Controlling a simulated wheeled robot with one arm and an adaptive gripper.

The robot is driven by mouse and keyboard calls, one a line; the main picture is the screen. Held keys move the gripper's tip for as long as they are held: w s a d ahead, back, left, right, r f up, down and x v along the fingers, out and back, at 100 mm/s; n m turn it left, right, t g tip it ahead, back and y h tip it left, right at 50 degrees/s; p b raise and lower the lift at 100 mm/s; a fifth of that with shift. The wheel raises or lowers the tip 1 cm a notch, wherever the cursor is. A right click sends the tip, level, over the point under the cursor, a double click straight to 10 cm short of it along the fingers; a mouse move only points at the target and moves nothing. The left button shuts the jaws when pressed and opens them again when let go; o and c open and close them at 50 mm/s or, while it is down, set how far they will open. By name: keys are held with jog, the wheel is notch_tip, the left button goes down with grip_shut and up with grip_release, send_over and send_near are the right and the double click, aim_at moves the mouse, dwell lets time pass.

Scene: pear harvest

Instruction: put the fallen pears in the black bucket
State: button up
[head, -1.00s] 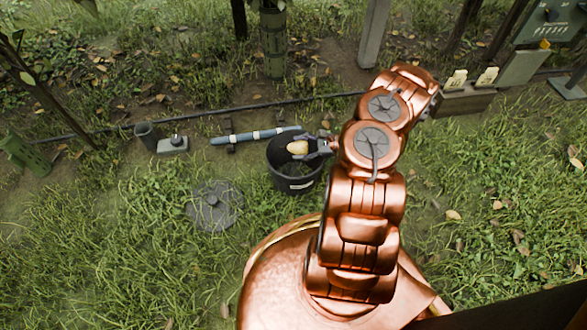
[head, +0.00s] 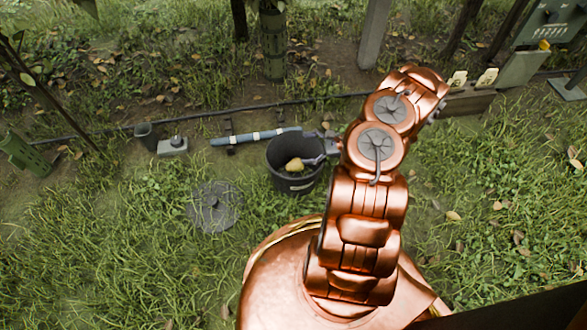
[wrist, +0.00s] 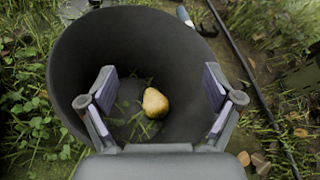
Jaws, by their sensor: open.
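The black bucket (head: 297,185) stands upright on the grass left of my arm. Its dark inner wall (wrist: 75,65) fills much of the wrist view. A yellow-brown pear (head: 294,165) is inside it, and the pear also shows low in the bucket in the wrist view (wrist: 155,102). My gripper (head: 318,159) is at the bucket's right side, over its opening. In the wrist view my gripper (wrist: 158,88) has its two fingers spread wide, with the pear seen in the gap and touched by neither finger. I cannot tell if the pear rests on the bottom.
A blue and white tube (head: 256,137) and a grey box (head: 172,146) lie behind. A thin black hose (head: 215,117) crosses the ground. Small brownish things (wrist: 258,162) lie beside the bucket, leaves or fruit, unclear.

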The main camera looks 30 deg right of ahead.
jog(key=v, duration=0.9)
jog(key=shift+s+r, duration=0.15)
jog(key=shift+s, duration=0.05)
jog(key=shift+d, duration=0.1)
jog(key=w+a+r+n+g+y+p, duration=0.15)
jog(key=a+r+n+g+p, duration=0.5)
jog(key=r, duration=1.05)
jog(key=w+a+r+n+g+p, duration=0.1)
jog(key=w+a+r+n+p, duration=0.25)
jog(key=a+r+p, duration=0.8)
jog(key=s+a+r+n+g+h+p, duration=0.1)
jog(key=s+a+r+n+p, duration=0.2)
jog(key=r, duration=0.5)
jog(key=s+a+r+n+g+h+p, duration=0.1)
jog(key=s+a+r+g, duration=0.1)
jog(key=a+r, duration=0.4)
jog(key=s+a+r+n+g+h+p, duration=0.1)
jog(key=s+a+r+n+p, duration=0.15)
jog(key=r, duration=0.65)
jog(key=s+r+n+h+p, duration=0.6)
jog(key=s+r+h+p, duration=0.2)
jog(key=s+r+p, duration=0.9)
notch_tip(320, 180, up, 6)
jog(key=s, duration=0.3)
jog(key=shift+d, duration=0.2)
